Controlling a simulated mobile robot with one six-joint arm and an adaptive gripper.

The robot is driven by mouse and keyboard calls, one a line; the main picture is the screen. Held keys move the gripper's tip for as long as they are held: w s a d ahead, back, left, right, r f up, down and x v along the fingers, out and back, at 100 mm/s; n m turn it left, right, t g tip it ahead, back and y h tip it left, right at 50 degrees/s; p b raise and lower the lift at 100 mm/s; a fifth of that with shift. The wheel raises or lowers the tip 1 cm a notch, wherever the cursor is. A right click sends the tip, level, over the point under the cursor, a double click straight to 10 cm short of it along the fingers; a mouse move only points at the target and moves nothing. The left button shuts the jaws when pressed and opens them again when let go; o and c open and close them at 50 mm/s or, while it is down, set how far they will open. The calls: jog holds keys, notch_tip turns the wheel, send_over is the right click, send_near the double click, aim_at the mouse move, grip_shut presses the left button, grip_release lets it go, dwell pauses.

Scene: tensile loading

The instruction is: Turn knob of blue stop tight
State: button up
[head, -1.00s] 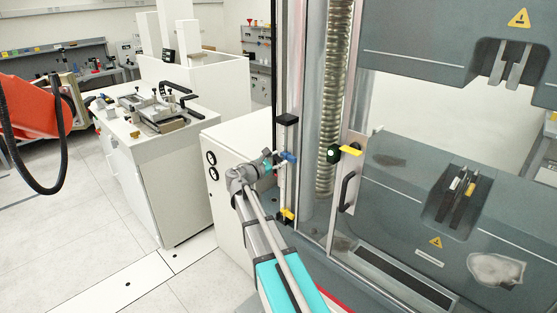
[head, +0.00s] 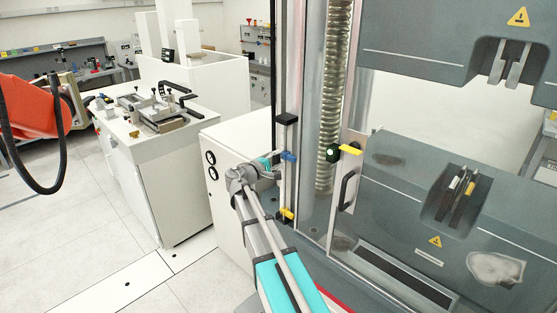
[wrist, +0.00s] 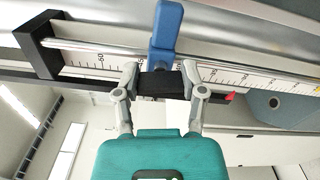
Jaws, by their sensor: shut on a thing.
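The blue stop (head: 288,156) sits on the upright scale rail at the left side of the testing machine. In the wrist view the blue stop (wrist: 165,38) is a blue block across the metal rod and ruled scale. Its dark knob (wrist: 160,84) points toward my gripper (wrist: 160,80). My gripper's two grey fingers are closed on the knob, one on each side. In the head view my gripper (head: 276,160) reaches the stop from the left and is small, partly hidden by my wrist. How tight the knob is cannot be told.
A yellow stop (head: 286,215) sits lower on the same rail, and a black end block (head: 287,119) caps its top. A yellow-handled part (head: 349,149) and a black door handle (head: 347,190) are to the right. A white cabinet (head: 225,165) stands behind my arm.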

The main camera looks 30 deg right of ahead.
jog(key=shift+m, duration=1.2)
jog(key=shift+w, duration=0.1)
jog(key=o, duration=1.2)
jog(key=shift+c, duration=0.2)
jog(key=shift+a, duration=0.1)
jog(key=v, duration=1.2)
